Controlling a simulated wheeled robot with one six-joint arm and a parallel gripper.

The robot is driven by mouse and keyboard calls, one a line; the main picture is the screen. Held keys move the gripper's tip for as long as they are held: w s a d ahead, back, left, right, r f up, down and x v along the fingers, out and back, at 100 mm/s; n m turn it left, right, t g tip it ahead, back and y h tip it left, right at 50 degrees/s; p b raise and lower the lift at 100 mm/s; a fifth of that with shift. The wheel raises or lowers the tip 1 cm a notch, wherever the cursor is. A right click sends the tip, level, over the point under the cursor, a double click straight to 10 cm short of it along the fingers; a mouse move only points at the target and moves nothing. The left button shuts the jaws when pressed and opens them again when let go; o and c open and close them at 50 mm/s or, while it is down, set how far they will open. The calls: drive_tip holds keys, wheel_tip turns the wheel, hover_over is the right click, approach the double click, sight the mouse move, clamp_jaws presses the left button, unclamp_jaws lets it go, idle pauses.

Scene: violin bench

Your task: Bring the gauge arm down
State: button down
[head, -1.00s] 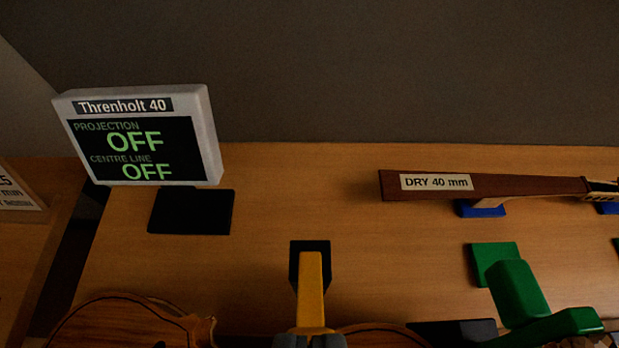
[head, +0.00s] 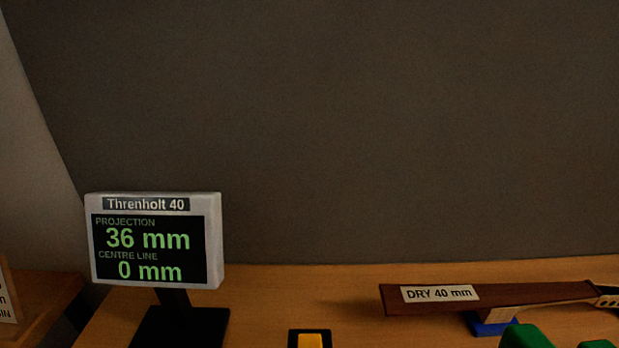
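The yellow gauge arm (head: 310,341) shows only as a short top end against its black mount at the bottom edge; the rest of it is below the picture, so I cannot see how far down it lies. The display (head: 155,240), headed "Threnholt 40", stands at left and reads projection 36 mm and centre line 0 mm. My gripper is out of the picture.
A dark wooden neck (head: 440,296) labelled "DRY 40 mm" rests on a blue support (head: 492,324) at right. Green parts (head: 526,337) show at the lower right edge.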

drive_tip(key=shift+s+f, duration=0.15)
drive_tip(key=shift+f, duration=0.2)
drive_tip(key=shift+f, duration=0.2)
